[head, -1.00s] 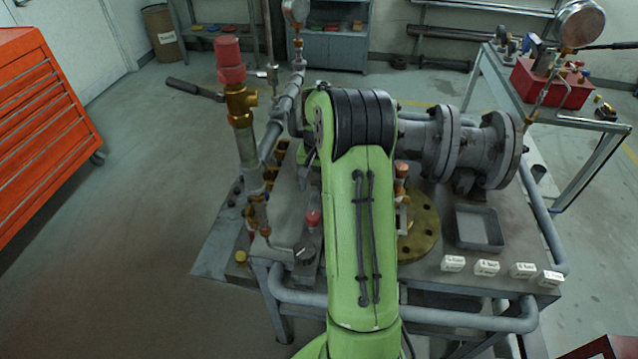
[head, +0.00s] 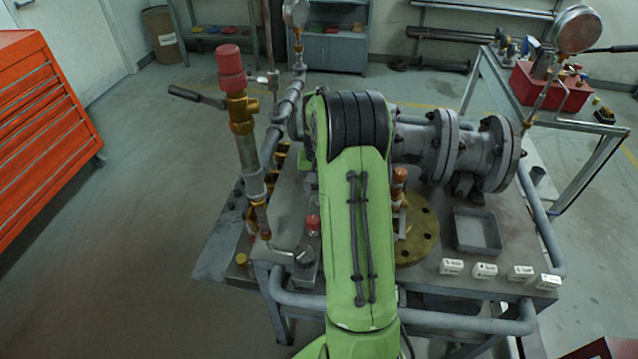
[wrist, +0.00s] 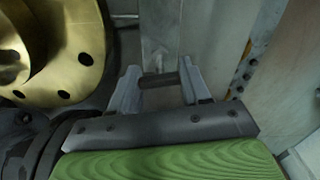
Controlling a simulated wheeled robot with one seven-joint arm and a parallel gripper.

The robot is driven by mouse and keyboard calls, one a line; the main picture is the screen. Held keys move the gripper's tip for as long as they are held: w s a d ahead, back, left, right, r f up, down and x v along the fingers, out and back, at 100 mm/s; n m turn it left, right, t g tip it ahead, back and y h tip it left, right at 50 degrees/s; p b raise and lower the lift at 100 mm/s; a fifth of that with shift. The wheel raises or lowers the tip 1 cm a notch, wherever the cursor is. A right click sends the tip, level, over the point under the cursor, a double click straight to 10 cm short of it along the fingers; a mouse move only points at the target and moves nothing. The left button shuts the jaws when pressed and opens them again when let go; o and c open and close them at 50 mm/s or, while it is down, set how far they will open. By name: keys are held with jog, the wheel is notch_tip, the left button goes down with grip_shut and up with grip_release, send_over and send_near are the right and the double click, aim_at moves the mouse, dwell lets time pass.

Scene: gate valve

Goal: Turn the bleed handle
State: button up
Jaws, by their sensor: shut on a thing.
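In the wrist view my gripper (wrist: 160,84) has its two pale grey fingers on either side of a short dark bar (wrist: 158,80), and it is shut on it. The bar looks like the bleed handle, in front of a pale upright metal part (wrist: 160,30). How the bar joins that part is unclear. In the head view my green arm hides the gripper and the handle.
The grey bench (head: 225,255) carries flanged piping (head: 440,150), a brass disc (head: 418,240), a grey tray (head: 478,230) and several white tags (head: 485,270). A tall red-capped valve (head: 231,70) with a side lever (head: 197,97) stands left of my arm.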

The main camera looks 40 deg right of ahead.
jog(key=n+p, duration=0.1)
jog(key=n, duration=0.2)
jog(key=shift+r+n, duration=0.1)
jog(key=shift+n, duration=0.2)
jog(key=n+p, duration=0.1)
jog(key=n, duration=0.2)
jog(key=shift+n, duration=0.3)
jog(key=n+p, duration=0.1)
jog(key=n, duration=0.3)
jog(key=shift+n, duration=1.7)
jog(key=o, duration=1.1)
jog(key=shift+c, duration=0.2)
